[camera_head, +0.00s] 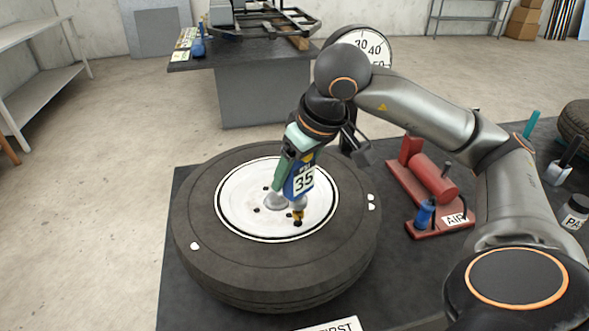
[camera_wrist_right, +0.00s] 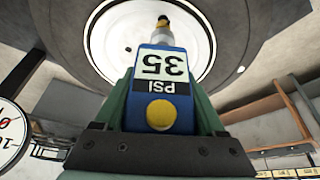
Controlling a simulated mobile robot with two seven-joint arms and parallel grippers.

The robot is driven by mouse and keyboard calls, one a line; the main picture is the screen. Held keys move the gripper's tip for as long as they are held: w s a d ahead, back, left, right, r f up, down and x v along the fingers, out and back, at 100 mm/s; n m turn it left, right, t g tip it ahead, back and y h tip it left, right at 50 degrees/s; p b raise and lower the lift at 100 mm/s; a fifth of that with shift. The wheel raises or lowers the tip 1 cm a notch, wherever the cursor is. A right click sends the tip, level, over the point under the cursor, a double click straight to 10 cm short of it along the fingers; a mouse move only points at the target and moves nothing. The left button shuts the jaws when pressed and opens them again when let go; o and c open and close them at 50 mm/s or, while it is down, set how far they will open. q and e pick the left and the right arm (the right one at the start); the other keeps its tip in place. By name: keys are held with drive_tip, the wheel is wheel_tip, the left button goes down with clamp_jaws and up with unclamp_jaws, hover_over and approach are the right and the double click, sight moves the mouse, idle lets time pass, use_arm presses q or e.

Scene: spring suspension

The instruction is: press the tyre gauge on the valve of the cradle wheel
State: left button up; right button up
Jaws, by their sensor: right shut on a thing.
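The cradle wheel (camera_head: 200,255), a dark tyre with a white rim, lies flat on the dark bench. The blue tyre gauge (camera_head: 303,181) is held over the rim, its label reading 35 PSI. Its brass tip (camera_head: 298,215) points down at the near right part of the rim, where the valve would be; the tip hides the valve, and I cannot tell whether they touch. My right gripper (camera_head: 293,165) is shut on the gauge. In the right wrist view the gauge (camera_wrist_right: 165,85) sits between the green fingers, its yellow tip against the white rim. My left gripper is not in view.
A red air pump (camera_head: 432,180) with an AIR label stands right of the wheel. A round dial (camera_head: 372,48) stands behind my right arm. A jar (camera_head: 575,212) and another tyre (camera_head: 577,125) are at the far right. A second table (camera_head: 262,95) stands behind.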

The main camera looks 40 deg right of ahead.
drive_tip(key=shift+r, duration=0.1)
wheel_tip(320, 180, up, 6)
drive_tip(key=p, duration=0.5)
idle(0.4)
